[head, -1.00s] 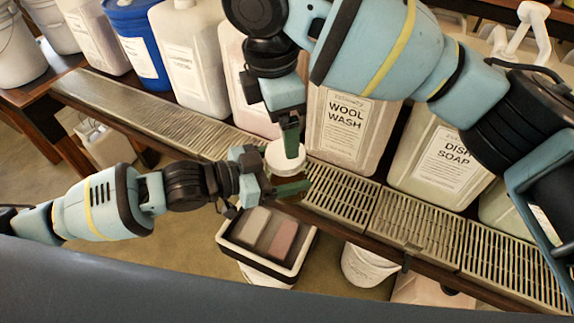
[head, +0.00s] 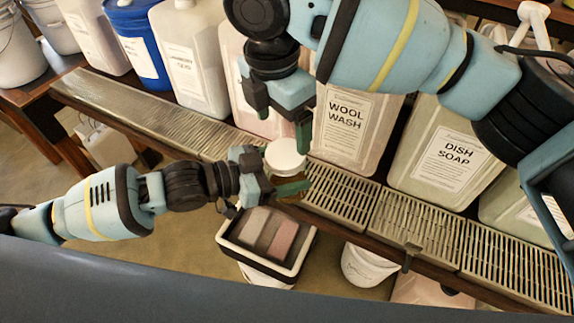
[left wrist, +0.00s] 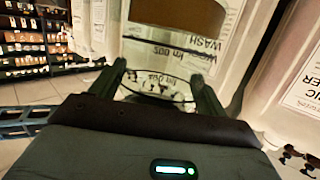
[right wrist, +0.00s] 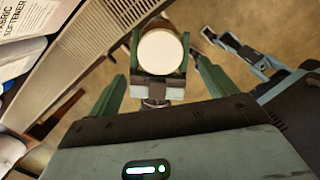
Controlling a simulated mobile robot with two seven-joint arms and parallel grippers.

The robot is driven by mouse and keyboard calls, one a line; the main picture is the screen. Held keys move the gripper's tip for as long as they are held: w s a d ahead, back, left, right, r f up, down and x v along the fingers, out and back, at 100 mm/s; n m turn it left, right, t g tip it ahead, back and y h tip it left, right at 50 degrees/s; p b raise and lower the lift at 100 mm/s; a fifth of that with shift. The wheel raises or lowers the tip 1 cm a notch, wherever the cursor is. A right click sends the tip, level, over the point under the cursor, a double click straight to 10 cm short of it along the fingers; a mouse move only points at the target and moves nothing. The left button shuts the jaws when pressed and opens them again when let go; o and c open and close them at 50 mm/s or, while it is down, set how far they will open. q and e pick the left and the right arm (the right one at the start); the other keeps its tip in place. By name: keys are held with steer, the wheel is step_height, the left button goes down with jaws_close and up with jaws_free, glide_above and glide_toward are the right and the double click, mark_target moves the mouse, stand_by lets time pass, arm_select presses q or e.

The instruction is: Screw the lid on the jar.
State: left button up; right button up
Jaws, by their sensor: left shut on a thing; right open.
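A jar with a white round lid (head: 286,154) on its top is held over the drip-grate shelf's front edge. The lid also shows face-on in the right wrist view (right wrist: 160,52). My left gripper (head: 278,190) is shut on the jar from the side, below the lid, and hides most of it. In the left wrist view the clear jar (left wrist: 158,84) shows between the fingers. My right gripper (head: 280,118) is open and empty just above the lid, fingers spread to either side. I cannot tell how tightly the lid sits.
Large bottles labelled wool wash (head: 345,130) and dish soap (head: 443,160) stand behind the metal grate (head: 400,222). A blue bucket (head: 137,40) is further left. A tray with coloured blocks (head: 295,265) and a white bucket (head: 365,266) are below the front edge.

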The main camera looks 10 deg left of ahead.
mark_target(285, 153)
steer(key=f, duration=0.6)
steer(key=shift+w+d+f, duration=0.2)
steer(key=shift+w, duration=0.05)
steer(key=c, duration=1)
steer(key=m, duration=0.5)
steer(key=o, duration=1.1)
steer(key=shift+c, duration=0.2)
